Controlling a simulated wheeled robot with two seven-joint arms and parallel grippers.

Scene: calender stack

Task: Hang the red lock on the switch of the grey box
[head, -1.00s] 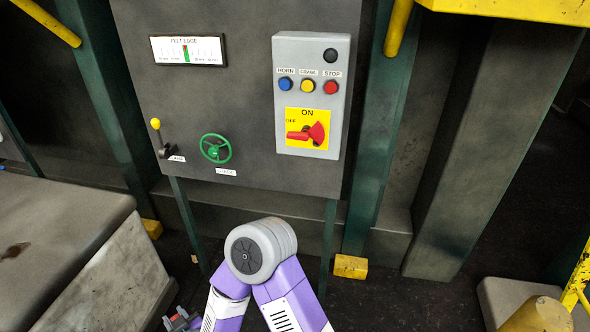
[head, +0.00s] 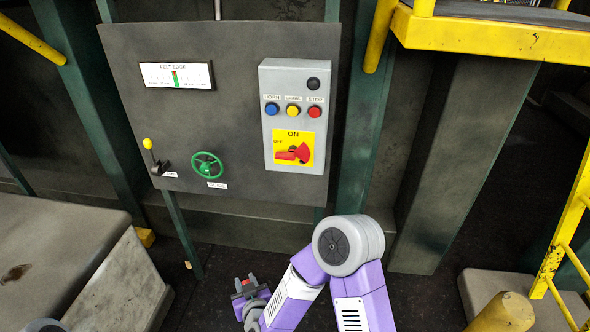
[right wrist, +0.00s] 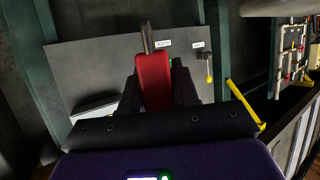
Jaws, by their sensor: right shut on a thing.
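The grey box (head: 268,90) is mounted on the right part of a dark panel in the head view. Its switch (head: 290,155) is a red rotary handle on a yellow ON/OFF plate, with the handle pointing left toward OFF. My right gripper (head: 246,288) is low in front of the panel, below the box and apart from it. It is shut on the red lock (right wrist: 153,82), seen best in the right wrist view with its metal shackle (right wrist: 147,37) pointing away from the gripper. In the head view the lock (head: 247,281) is small. My left gripper is not in view.
The dark panel (head: 235,120) also carries a green handwheel (head: 207,165), a yellow-knobbed lever (head: 148,144) and a gauge (head: 176,75). A concrete block (head: 70,225) stands at left. Yellow railing (head: 565,220) and a yellow platform edge (head: 470,35) are at right.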

